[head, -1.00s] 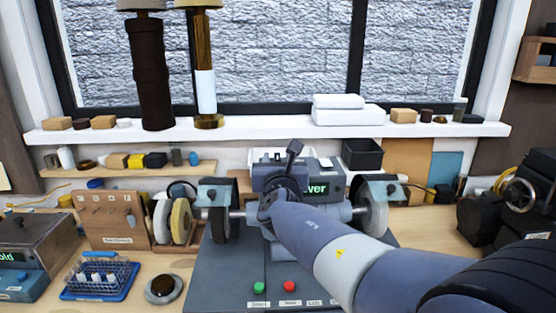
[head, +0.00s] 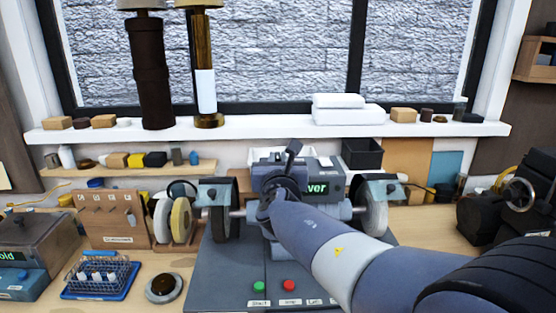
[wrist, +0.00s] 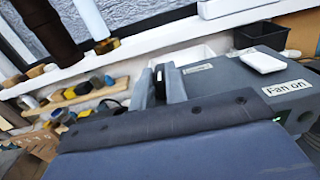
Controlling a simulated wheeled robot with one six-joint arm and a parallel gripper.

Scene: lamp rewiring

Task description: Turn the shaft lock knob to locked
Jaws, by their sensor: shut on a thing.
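The bench grinder (head: 336,172) stands at the middle of the bench, with a grey body, a lit display and a wheel at each end of its shaft. My gripper (head: 277,190) is at the front of its body, left of the display. In the wrist view, my two grey fingers (wrist: 163,86) are shut on a small dark piece (wrist: 169,77), which seems to be the shaft lock knob. Most of it is hidden between the fingers, and I cannot read its position. In the head view my arm hides the knob.
A "Fan on" label (wrist: 288,87) and a white pad (wrist: 263,62) are on the machine beside my fingers. Green (head: 259,287) and red (head: 288,285) buttons are below my arm. A blue wire basket (head: 100,277) and a round dish (head: 164,288) are at the left.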

